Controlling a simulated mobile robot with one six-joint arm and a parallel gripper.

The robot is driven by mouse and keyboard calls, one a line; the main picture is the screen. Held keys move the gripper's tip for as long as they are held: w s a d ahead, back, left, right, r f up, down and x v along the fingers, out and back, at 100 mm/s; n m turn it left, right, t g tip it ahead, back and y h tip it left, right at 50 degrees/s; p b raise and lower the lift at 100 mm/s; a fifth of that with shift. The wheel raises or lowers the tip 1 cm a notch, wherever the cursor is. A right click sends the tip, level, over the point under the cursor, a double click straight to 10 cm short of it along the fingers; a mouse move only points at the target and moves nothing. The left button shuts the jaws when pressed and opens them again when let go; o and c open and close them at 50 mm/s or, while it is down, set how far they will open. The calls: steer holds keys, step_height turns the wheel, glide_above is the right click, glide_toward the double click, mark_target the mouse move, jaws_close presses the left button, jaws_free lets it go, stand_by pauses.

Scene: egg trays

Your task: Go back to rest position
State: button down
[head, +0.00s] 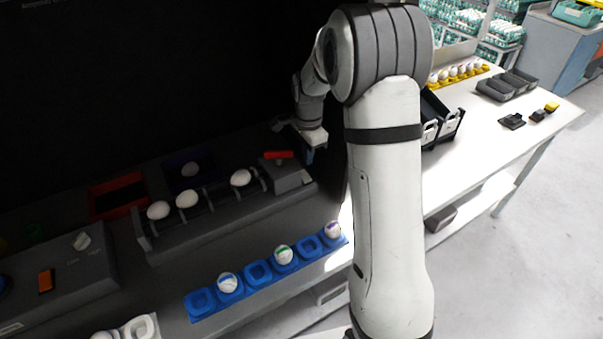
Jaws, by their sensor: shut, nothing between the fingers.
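My gripper (309,153) is at the end of my arm, in the upper middle of the head view. It is small and dark here, shut and empty. It hangs just right of a grey block with a red handle (278,154), above the dark bench. My own white arm stands large in the middle and hides part of the bench behind it.
A dark rack (212,208) holds 3 white eggs. A blue tray (258,272) in front holds 3 marked eggs and has empty cups. Red (118,181) and blue bins stand behind. A white table (480,135) at right carries black trays and a yellow egg tray (440,82).

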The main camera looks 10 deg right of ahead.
steer(key=shift+r, duration=0.25)
stand_by(0.3)
steer(key=s+r+n+t, duration=0.2)
steer(key=s+r+n, duration=0.5)
steer(key=s+r, duration=0.5)
steer(key=s+a+r+n+t, duration=0.1)
steer(key=s+n, duration=0.6)
steer(key=s, duration=0.9)
steer(key=shift+s+r, duration=0.15)
steer(key=shift+s, duration=0.1)
